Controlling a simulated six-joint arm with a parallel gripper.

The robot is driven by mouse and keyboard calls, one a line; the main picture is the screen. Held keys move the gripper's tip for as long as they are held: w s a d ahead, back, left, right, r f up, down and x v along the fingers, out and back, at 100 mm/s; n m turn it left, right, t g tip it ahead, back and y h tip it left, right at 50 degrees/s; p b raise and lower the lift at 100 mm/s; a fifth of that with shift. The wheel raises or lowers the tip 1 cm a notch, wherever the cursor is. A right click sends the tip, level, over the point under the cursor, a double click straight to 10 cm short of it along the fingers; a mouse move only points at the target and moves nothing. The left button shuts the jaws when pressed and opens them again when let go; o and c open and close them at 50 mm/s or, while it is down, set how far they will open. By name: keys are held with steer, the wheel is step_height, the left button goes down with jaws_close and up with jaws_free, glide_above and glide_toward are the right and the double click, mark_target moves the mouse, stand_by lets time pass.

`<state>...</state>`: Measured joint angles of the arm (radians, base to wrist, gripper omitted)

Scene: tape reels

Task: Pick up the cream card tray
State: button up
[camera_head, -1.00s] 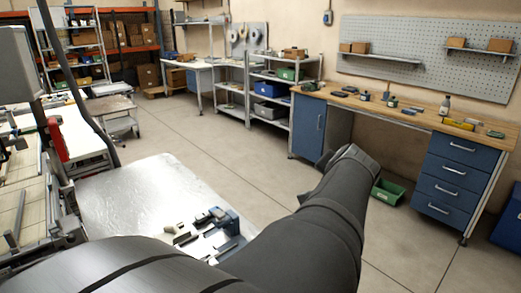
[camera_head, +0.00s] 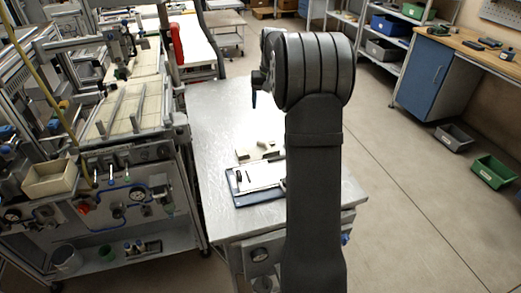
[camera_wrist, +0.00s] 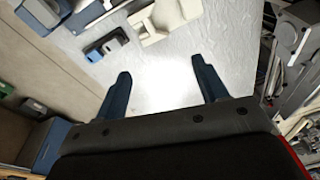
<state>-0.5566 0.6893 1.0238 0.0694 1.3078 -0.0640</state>
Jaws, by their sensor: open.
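A cream tray-like piece (camera_head: 260,150) lies on the metal table; I take it for the card tray. In the wrist view, a cream piece (camera_wrist: 160,18) with a raised notched part lies at the top edge, partly cut off. My gripper (camera_wrist: 163,78) is open and empty, its two blue fingers spread apart over bare metal tabletop. The cream piece is beyond the fingertips, not touched. In the head view the gripper is mostly hidden behind my arm; one dark blue finger shows.
A dark blue board (camera_head: 242,199) with a white part on it lies in front of the cream piece. A cream open bin (camera_head: 50,180) stands on the machine cart at left. The metal table (camera_head: 215,105) is bare toward the back.

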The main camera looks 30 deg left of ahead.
steer(key=s+a+f+n+h, duration=0.1)
steer(key=s+a+f+n, duration=0.2)
steer(key=a, duration=0.5)
steer(key=m, duration=0.1)
glide_above(242, 151)
steer(key=w, duration=0.1)
steer(key=shift+g, duration=0.4)
step_height(242, 151, down, 12)
steer(key=shift+a+f, duration=0.1)
steer(key=shift+a, duration=0.05)
steer(key=f, duration=0.3)
steer(key=s+f, duration=0.1)
steer(key=shift+d+f, duration=0.2)
steer(key=shift+d, duration=0.05)
steer(key=shift+f, duration=0.5)
